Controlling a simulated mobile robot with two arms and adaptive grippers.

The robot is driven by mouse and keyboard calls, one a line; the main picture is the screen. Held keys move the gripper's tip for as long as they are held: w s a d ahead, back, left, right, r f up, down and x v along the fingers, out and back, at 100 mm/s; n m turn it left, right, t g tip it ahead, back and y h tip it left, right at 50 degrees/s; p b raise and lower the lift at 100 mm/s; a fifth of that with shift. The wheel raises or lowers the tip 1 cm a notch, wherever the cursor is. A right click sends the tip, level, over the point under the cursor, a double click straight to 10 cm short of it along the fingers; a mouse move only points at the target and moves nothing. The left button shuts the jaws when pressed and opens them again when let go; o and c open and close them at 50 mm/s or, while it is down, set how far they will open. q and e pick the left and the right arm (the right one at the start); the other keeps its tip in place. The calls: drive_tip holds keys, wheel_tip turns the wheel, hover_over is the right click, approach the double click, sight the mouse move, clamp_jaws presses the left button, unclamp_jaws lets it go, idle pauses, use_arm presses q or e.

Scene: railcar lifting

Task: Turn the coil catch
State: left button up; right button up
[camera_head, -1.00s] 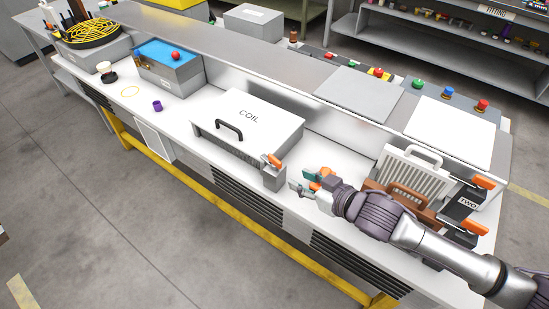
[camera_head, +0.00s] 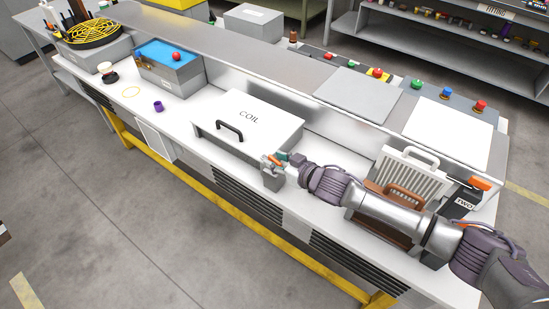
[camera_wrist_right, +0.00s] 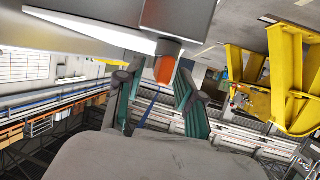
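The coil catch (camera_head: 272,161) is a small orange-tipped lever on a grey block (camera_head: 272,180) at the front right corner of the light grey box marked COIL (camera_head: 252,120). My right gripper (camera_head: 281,161) is at the catch, coming from the right. In the right wrist view its two teal-padded fingers (camera_wrist_right: 158,92) stand apart, and the orange tip of the catch (camera_wrist_right: 166,67) shows between their far ends. I cannot tell whether a finger touches it. My left gripper is not in view.
To the right stand a white ribbed part with a handle (camera_head: 412,168), a brown handled part (camera_head: 395,200) and a block marked TWO (camera_head: 464,205) with an orange lever. A purple cup-like piece (camera_head: 158,106) lies left of the COIL box. Bench top between them is clear.

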drive_tip(key=shift+w+a+f, duration=0.2)
drive_tip(key=shift+w+a, duration=0.2)
clamp_jaws()
